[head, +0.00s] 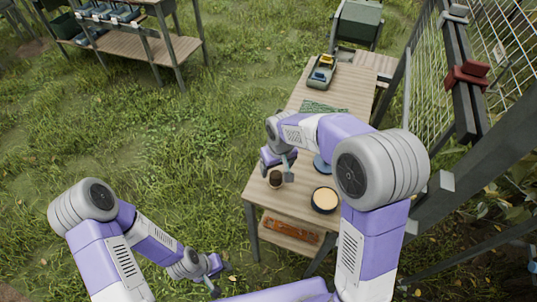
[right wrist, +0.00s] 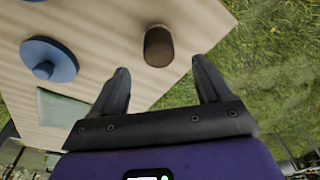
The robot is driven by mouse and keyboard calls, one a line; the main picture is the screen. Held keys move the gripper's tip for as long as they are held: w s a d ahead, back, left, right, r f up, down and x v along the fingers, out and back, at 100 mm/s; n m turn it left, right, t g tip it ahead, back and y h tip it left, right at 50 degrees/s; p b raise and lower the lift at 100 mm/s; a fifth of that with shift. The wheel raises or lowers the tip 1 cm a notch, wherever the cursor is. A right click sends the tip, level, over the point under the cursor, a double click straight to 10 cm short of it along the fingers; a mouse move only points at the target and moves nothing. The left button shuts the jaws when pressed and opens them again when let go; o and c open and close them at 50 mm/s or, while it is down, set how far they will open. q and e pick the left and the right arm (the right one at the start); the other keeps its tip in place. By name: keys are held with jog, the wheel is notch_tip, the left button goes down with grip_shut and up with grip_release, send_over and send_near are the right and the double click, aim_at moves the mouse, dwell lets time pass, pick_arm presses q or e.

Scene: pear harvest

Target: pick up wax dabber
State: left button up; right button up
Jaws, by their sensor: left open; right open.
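A short brown cylinder with a paler end, which looks like the wax dabber (right wrist: 158,46), stands on the wooden table. In the head view it shows as a dark brown round shape (head: 276,179) near the table's front left edge. My right gripper (right wrist: 161,68) is open and empty, with the cylinder just beyond and between its fingertips, apart from both. In the head view my right gripper (head: 278,168) hangs over the table's left edge. My left gripper (head: 222,281) is open and empty, low over the grass at the left of the table.
A round dark pan with yellow content (head: 325,199) sits right of the cylinder. A blue disc with a knob (right wrist: 48,62) and a grey-green block or cloth (right wrist: 62,107) lie nearby. A green mat and a tool (head: 321,73) are farther back. A wire fence (head: 437,85) borders the right.

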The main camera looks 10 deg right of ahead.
aim_at(276, 174)
jog(key=shift+w+f, duration=0.1)
jog(key=shift+w, duration=0.05)
jog(key=shift+s+f, duration=0.2)
jog(key=shift+f, duration=0.1)
jog(key=shift+s+f+b, duration=0.15)
jog(key=shift+f+b, duration=0.3)
jog(key=shift+f, duration=0.3)
jog(key=f, duration=0.1)
jog(key=f+b, duration=0.1)
jog(key=f, duration=0.3)
jog(key=shift+w, duration=0.4)
jog(key=shift+r, duration=0.15)
jog(key=c, duration=1.2)
notch_tip(276, 174, up, 10)
jog(key=shift+r+p, duration=0.1)
jog(key=shift+p, duration=1.05)
jog(key=o, duration=0.6)
jog(key=c, duration=0.4)
